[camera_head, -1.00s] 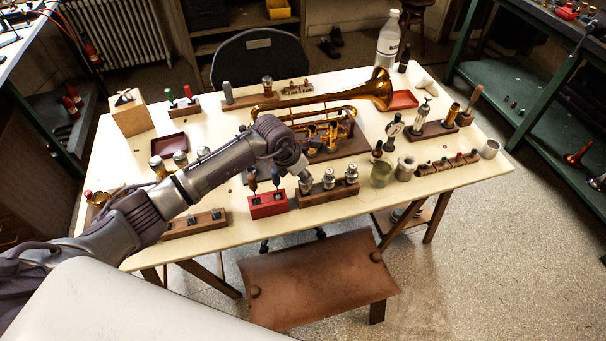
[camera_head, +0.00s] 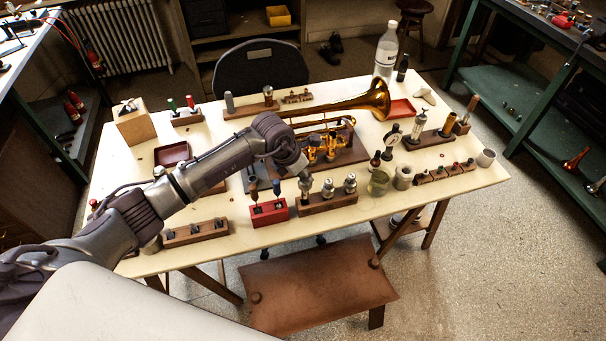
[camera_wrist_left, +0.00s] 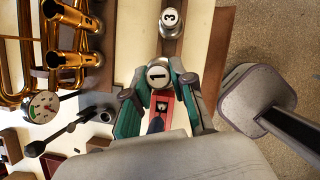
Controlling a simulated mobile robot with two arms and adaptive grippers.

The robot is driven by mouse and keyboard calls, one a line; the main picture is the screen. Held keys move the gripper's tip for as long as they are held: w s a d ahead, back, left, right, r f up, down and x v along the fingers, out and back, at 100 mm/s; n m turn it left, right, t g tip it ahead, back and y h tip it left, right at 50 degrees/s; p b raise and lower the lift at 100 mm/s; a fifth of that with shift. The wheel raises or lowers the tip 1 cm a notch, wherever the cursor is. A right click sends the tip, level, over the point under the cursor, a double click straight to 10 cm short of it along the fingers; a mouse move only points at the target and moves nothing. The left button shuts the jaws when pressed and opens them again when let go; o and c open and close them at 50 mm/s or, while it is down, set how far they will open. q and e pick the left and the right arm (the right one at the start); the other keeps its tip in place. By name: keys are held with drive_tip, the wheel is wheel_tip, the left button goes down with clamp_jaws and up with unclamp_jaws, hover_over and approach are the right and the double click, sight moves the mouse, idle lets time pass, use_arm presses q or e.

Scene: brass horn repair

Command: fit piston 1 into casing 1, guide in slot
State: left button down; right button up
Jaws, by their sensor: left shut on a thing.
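My left gripper (camera_head: 306,180) is at the left end of the wooden piston rack (camera_head: 328,205). In the left wrist view my left gripper (camera_wrist_left: 158,92) is shut around piston 1 (camera_wrist_left: 157,75), whose round silver cap shows the number 1. Whether its lower end is clear of the rack cannot be told. Casing mouths (camera_wrist_left: 68,60) show at left in the wrist view. The guide and slot cannot be made out. My right gripper is out of view.
A red tool block (camera_head: 269,211) stands just left of the rack. A glass jar (camera_head: 379,183) and small bottles stand to its right. A dial gauge (camera_wrist_left: 42,105) lies near the horn in the wrist view. A brown stool (camera_head: 318,285) is in front of the table.

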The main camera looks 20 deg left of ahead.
use_arm(q)
drive_tip(key=shift+r+p, duration=1.05)
drive_tip(key=shift+r, duration=0.85)
